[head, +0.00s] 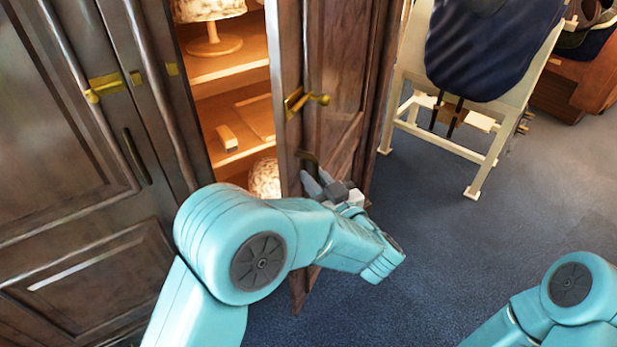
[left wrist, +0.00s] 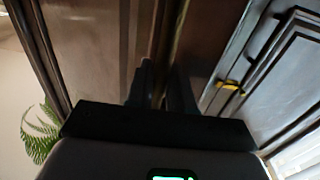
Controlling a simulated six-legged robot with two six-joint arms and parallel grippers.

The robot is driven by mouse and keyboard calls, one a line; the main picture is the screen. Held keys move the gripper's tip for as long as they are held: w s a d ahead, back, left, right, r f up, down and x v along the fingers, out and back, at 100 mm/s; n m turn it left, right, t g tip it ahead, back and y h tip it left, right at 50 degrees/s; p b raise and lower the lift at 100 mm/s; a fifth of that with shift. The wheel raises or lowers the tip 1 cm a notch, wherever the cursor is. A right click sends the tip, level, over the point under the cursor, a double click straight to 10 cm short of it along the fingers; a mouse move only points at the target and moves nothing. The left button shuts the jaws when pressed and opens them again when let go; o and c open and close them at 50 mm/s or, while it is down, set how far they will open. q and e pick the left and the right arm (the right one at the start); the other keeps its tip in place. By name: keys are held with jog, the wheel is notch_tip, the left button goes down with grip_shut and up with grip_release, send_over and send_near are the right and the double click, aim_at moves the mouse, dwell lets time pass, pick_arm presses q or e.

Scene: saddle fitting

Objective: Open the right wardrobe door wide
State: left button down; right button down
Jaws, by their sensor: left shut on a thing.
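The right wardrobe door (head: 345,60) is dark brown wood and stands partly open, swung out so that its edge faces me. A brass latch (head: 306,101) sits on it. My left gripper (head: 312,178) is at the door's free edge, below the latch, shut on the dark handle (head: 308,157), most of which the fingers hide. In the left wrist view the dark fingers (left wrist: 163,85) reach up to the door. My right arm shows at the lower right of the head view, but its gripper is out of frame.
The left wardrobe door (head: 60,190) is shut. Lit shelves (head: 235,120) in the gap hold a lamp (head: 213,38) and small items. A pale wooden stand (head: 440,128) bearing a dark blue padded thing (head: 490,45) stands right of the door. Blue floor (head: 430,250) between is clear.

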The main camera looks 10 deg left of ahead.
pick_arm(q)
jog(key=shift+d+r, duration=0.15)
jog(key=shift+d, duration=0.45)
